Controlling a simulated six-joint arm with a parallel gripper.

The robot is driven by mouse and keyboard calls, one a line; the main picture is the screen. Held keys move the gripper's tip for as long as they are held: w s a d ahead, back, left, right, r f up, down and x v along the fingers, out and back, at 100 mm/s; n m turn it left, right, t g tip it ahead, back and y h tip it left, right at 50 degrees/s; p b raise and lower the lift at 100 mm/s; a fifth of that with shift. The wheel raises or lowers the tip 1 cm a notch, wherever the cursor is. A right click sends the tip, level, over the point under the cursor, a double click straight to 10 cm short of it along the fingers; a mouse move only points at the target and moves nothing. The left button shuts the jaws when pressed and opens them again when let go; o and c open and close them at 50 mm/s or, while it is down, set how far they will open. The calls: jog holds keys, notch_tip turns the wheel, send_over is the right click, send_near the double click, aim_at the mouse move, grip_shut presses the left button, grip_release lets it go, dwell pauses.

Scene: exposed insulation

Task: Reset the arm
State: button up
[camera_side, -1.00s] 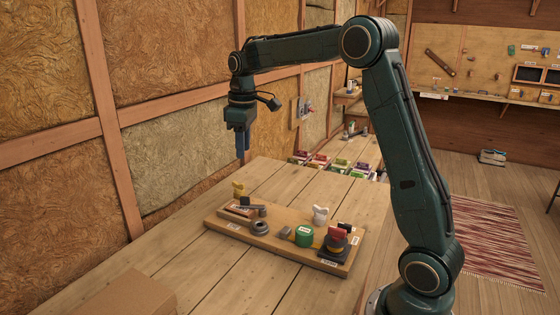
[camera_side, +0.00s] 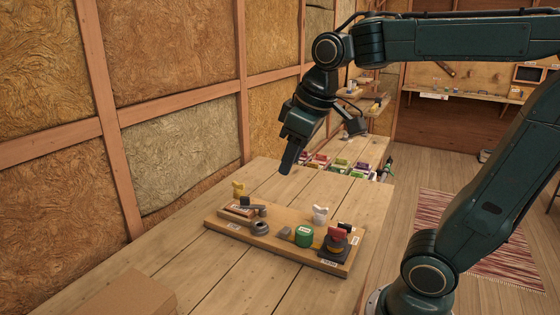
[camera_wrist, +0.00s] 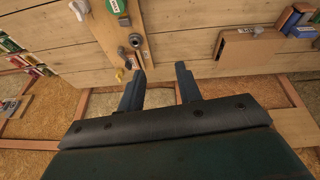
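My gripper (camera_side: 289,160) hangs tilted in the air above the far part of the wooden table (camera_side: 190,285), clear of everything on it. In the wrist view my gripper (camera_wrist: 160,72) shows two dark fingers spread apart with nothing between them. A wooden board (camera_side: 280,257) lies on the table below and holds several small items. The board also shows in the wrist view (camera_wrist: 113,45).
A cardboard box (camera_side: 122,295) sits at the near left table edge; a brown box (camera_wrist: 250,50) shows in the wrist view. Several coloured packs (camera_side: 340,164) stand at the far table end. An insulated wall (camera_side: 185,155) runs along the left. The table's left side is clear.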

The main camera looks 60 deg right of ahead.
jog(key=s+a+f+m+t, duration=0.1)
jog(key=s+f, duration=0.3)
jog(key=s, duration=0.5)
jog(key=shift+a+f+t, duration=0.2)
jog(key=shift+a+t, duration=0.1)
jog(key=shift+a, duration=0.55)
